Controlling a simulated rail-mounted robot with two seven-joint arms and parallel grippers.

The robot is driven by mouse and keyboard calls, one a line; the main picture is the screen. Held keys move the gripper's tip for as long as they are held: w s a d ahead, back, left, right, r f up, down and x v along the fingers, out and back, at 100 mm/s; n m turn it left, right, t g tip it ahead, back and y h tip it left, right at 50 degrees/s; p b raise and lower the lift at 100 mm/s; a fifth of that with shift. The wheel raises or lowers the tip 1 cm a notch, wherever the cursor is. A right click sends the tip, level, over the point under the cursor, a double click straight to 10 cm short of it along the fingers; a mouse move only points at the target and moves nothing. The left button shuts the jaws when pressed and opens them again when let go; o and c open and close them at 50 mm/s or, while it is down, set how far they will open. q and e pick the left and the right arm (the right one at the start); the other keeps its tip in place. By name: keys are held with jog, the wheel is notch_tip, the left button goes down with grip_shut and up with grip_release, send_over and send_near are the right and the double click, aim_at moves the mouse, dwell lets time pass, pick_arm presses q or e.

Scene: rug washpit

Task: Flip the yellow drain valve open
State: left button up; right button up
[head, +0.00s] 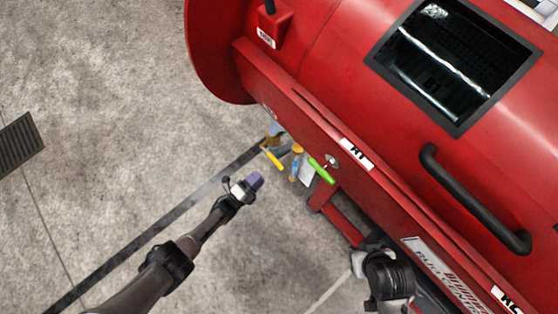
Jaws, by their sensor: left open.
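The yellow drain valve (273,160) is a small yellow lever at the lower edge of the red machine (300,110), near the middle of the head view. A green lever (321,171) sits to its right, and a small orange and blue fitting (296,164) is between them. My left gripper (254,181) is open and empty, just below and left of the yellow lever, apart from it in the picture. The height gap between them is hard to judge. My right gripper (362,266) is partly visible below the machine's edge; its jaws are not clear.
The red drum machine fills the upper right, with a dark window (450,65) and a black bar handle (475,200). A red leg (338,215) stands right of the levers. A floor grate (18,145) lies at far left. The concrete floor on the left is clear.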

aim_at(275, 162)
pick_arm(q)
notch_tip(275, 162, down, 4)
jog(key=a+m+h+b, duration=0.1)
jog(key=a+m+b, duration=0.1)
jog(key=b, duration=0.1)
jog(key=b+x, duration=0.2)
jog(key=x, duration=0.9)
jog(key=shift+w+d+r, duration=0.1)
jog(key=shift+d+r, duration=0.1)
jog(key=shift+b+x, duration=0.6)
jog(key=shift+x, duration=0.55)
pick_arm(e)
notch_tip(275, 162, down, 8)
pick_arm(q)
jog(key=shift+r, duration=0.1)
pick_arm(e)
jog(key=shift+r, duration=0.1)
pick_arm(q)
grip_shut()
pick_arm(e)
jog(key=shift+d, duration=0.15)
